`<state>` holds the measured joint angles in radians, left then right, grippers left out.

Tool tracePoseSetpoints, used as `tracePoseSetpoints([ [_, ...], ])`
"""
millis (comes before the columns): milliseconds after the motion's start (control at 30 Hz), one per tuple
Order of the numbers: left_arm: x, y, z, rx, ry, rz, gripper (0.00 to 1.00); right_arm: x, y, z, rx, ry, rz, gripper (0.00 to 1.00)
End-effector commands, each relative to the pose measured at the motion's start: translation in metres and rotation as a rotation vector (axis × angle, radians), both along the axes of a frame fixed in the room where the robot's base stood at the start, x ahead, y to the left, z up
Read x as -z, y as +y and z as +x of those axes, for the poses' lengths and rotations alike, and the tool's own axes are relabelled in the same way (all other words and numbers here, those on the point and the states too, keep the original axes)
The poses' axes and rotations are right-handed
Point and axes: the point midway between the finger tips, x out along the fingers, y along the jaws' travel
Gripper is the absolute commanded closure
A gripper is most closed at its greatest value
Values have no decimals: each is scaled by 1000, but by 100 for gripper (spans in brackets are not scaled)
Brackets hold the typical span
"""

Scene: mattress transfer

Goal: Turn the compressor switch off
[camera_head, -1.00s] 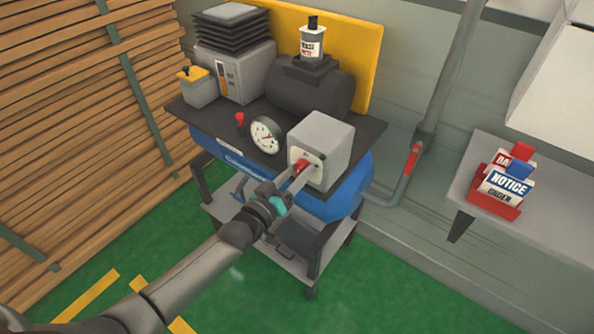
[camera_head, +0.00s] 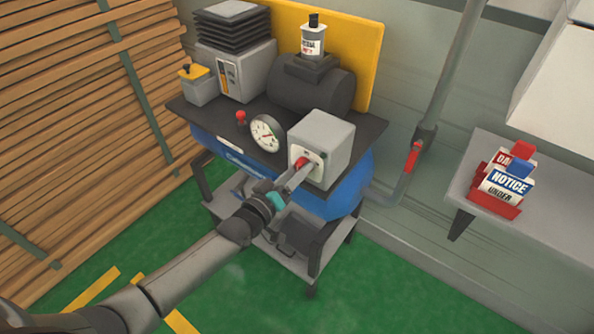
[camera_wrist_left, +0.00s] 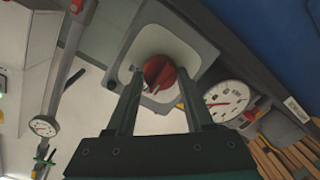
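The compressor switch is a red rotary knob (camera_head: 301,163) on the pale front plate of a grey box (camera_head: 325,135) on the blue compressor (camera_head: 230,155). In the left wrist view the knob (camera_wrist_left: 159,72) sits between the fingertips of my left gripper (camera_wrist_left: 158,78). A narrow gap shows on each side of it, so the fingers look open around the knob, not clamped. In the head view my left gripper (camera_head: 298,174) reaches the knob from the lower left, and its fingers partly cover the knob. My right gripper is not in view.
A round gauge (camera_head: 267,133) stands just left of the switch box. A pipe with a red-handled valve (camera_head: 413,158) rises at the right. A grey shelf (camera_head: 468,165) holds red and blue notice tags (camera_head: 505,185). Stacked planks (camera_head: 75,110) fill the left side.

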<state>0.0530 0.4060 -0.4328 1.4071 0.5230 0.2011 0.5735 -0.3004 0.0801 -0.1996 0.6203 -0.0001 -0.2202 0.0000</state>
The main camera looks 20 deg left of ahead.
Motion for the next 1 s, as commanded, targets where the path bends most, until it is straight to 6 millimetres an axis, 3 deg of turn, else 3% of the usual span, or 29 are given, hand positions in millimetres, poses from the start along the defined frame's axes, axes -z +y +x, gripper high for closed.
tracePoseSetpoints([
  [33, 0, 0, 0, 0, 3, -4, 43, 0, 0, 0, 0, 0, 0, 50],
  [267, 0, 0, 0, -1, 1, -2, 18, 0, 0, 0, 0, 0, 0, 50],
  [667, 0, 3, -9, 0, 3, 0, 18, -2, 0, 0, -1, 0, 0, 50],
  [1000, -4, 20, -62, 0, 5, 2, 18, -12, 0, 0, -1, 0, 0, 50],
])
